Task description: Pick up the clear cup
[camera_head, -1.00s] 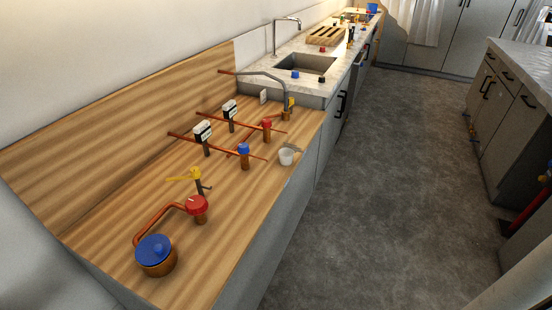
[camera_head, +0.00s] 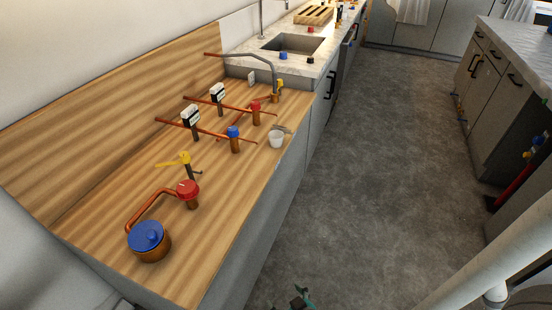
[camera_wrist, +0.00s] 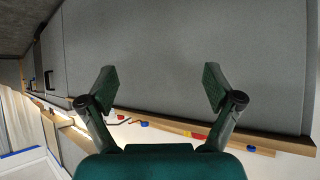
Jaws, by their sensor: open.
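The clear cup (camera_head: 277,139) is small and whitish. It stands upright near the front edge of the wooden counter (camera_head: 215,215), beside the copper pipes. My gripper (camera_head: 298,298) shows only in part at the bottom edge of the head view, over the floor side and well apart from the cup. In the wrist view my gripper (camera_wrist: 160,85) has its two green-padded fingers spread wide with nothing between them. Behind them is the grey cabinet front (camera_wrist: 165,45). I cannot clearly make out the cup in the wrist view.
Copper pipes with a blue valve (camera_head: 234,132), a red valve (camera_head: 187,188) and a blue-topped pot-like fitting (camera_head: 148,238) stand on the counter. A curved metal tap (camera_head: 245,58) is behind the cup. A sink (camera_head: 293,43) lies farther back. The floor (camera_head: 340,200) is clear.

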